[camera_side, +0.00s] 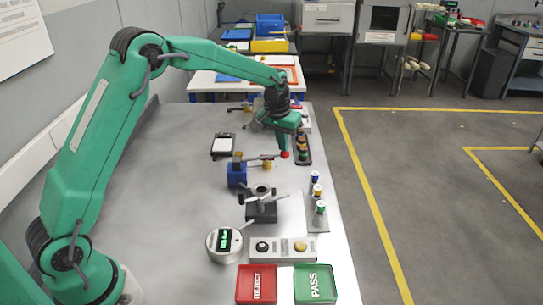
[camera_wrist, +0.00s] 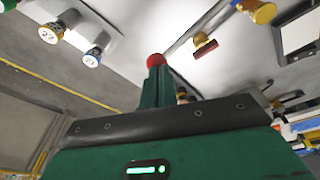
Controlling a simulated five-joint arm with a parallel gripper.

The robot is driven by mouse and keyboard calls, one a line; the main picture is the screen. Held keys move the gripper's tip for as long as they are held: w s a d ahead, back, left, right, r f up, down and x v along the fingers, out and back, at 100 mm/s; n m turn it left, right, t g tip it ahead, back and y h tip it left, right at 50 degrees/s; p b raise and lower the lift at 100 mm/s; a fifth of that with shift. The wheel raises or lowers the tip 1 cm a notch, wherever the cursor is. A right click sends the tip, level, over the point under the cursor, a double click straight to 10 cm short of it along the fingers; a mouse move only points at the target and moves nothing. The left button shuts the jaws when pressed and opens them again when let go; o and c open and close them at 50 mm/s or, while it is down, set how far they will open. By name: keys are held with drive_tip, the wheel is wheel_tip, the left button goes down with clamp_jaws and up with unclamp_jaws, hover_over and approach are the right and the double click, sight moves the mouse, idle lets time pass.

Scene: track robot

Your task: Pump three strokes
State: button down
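The pump is a small blue body (camera_side: 236,176) near the middle of the bench in the side view. A thin grey lever (camera_side: 260,158) runs right from its top, roughly level, and ends in a red knob (camera_side: 285,155). My gripper (camera_side: 284,148) points down over the knob. In the wrist view its green fingers (camera_wrist: 157,76) look closed together, with the red knob (camera_wrist: 156,60) right at their tips. The knob seems to lie against or just beyond the tips rather than between them; I cannot tell whether they touch.
A brass-coloured post (camera_side: 267,165) stands below the lever. A dark tray of parts (camera_side: 303,148) lies right of my gripper. Small coloured vials (camera_side: 317,190) stand near the right edge. A round gauge (camera_side: 224,243), button box (camera_side: 283,248), red REJECT tray (camera_side: 257,284) and green PASS tray (camera_side: 314,284) are in front.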

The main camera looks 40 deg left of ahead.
drive_tip(key=shift+f, duration=1.75)
drive_tip(key=shift+r, duration=0.15)
wheel_tip(320, 180, up, 10)
idle(1.1)
drive_tip(key=shift+r, duration=0.1)
idle(0.4)
wheel_tip(320, 180, up, 4)
drive_tip(key=shift+f, duration=0.25)
drive_tip(key=shift+f, duration=0.1)
